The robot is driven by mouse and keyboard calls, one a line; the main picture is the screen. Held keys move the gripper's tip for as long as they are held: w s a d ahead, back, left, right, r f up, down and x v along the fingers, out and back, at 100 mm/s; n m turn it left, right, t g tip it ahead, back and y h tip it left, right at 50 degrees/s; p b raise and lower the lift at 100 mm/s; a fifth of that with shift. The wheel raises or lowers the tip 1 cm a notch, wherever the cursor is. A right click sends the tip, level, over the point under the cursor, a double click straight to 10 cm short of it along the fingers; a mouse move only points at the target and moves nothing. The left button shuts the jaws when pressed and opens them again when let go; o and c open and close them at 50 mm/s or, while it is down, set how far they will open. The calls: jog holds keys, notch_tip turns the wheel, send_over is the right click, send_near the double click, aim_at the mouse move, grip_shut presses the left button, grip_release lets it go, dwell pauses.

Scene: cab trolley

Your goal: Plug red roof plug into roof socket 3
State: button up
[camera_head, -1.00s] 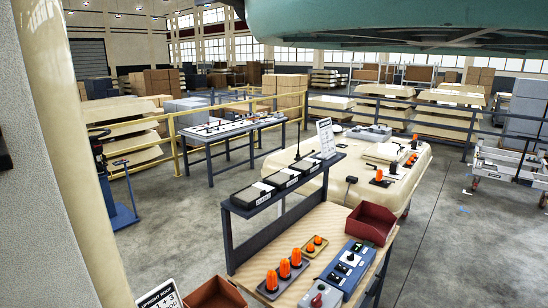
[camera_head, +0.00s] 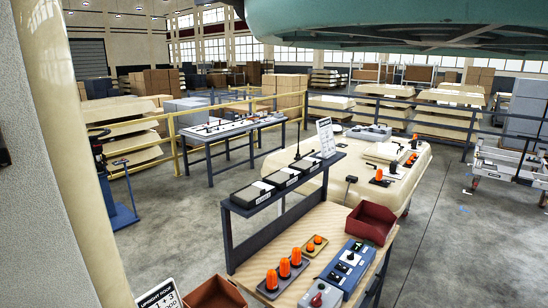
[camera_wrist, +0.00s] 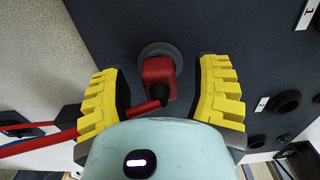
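In the wrist view the red roof plug (camera_wrist: 158,72) sits end-on at a grey round ring in a dark panel. I cannot tell how deep it is in the ring. A red cable (camera_wrist: 40,143) runs from the plug's lower side to the left edge. My gripper (camera_wrist: 160,92) has its two yellow ribbed fingers apart, one on each side of the plug, with a visible gap on both sides. No number is readable beside this ring, so I cannot tell which socket it is. Neither plug nor gripper shows in the head view.
Black round fittings (camera_wrist: 285,102) and a white label "1" (camera_wrist: 309,13) are on the panel's right. A placard (camera_head: 160,297) reads "UPRIGHT ROOF 1 + 3".

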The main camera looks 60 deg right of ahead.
grip_shut()
dwell(0.3)
jog(key=shift+s, duration=0.15)
jog(key=shift+s+a+b, duration=0.15)
jog(key=shift+s+b, duration=0.05)
jog(key=shift+s, duration=1.25)
jog(key=shift+s+a+b, duration=0.1)
jog(key=shift+s+b, duration=0.05)
jog(key=shift+s, duration=1.25)
jog(key=shift+r, duration=0.1)
